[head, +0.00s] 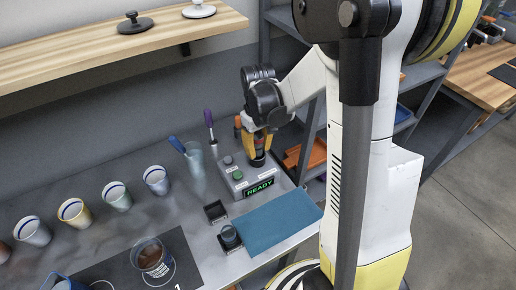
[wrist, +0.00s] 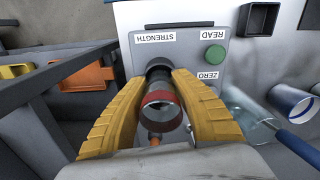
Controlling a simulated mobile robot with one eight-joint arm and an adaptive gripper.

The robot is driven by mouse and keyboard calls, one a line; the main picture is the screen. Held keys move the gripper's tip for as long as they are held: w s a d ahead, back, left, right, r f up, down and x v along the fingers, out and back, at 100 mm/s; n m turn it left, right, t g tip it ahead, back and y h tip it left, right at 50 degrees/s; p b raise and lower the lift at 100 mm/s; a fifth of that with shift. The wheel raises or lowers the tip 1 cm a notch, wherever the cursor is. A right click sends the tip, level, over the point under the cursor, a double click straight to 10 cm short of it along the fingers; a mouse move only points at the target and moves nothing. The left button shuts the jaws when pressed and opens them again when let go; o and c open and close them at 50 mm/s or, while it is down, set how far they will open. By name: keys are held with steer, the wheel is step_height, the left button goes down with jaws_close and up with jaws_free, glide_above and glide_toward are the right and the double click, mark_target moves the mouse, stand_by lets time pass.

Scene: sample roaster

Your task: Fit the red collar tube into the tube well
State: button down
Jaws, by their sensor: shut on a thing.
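The red collar tube (wrist: 160,103) is between the yellow fingers of my gripper (wrist: 160,84) in the wrist view, with its collar and open end towards the camera. Its far end points at the dark round tube well (wrist: 158,66) in the grey meter, beside the STRENGTH label. The two overlap, and I cannot tell how deep the tube sits. In the head view my gripper (head: 257,152) is low over the back right of the meter (head: 233,183), whose display reads READY. The tube is mostly hidden there.
A clear glass (head: 196,170) with a blue-handled tool stands left of the meter. A blue mat (head: 268,222) and small black square holders (head: 215,211) lie in front. Several cups (head: 117,196) stand left. An orange tray (head: 305,152) is on the shelf at right.

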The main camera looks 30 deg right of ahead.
steer(key=shift+f+b, duration=0.6)
steer(key=shift+f, duration=0.2)
steer(key=shift+r, duration=0.2)
steer(key=shift+r+p, duration=0.45)
steer(key=shift+f+b, duration=0.6)
steer(key=shift+b, duration=0.1)
stand_by(1.4)
steer(key=c, duration=1)
jaws_free()
steer(key=shift+c, duration=0.2)
step_height(320, 180, up, 12)
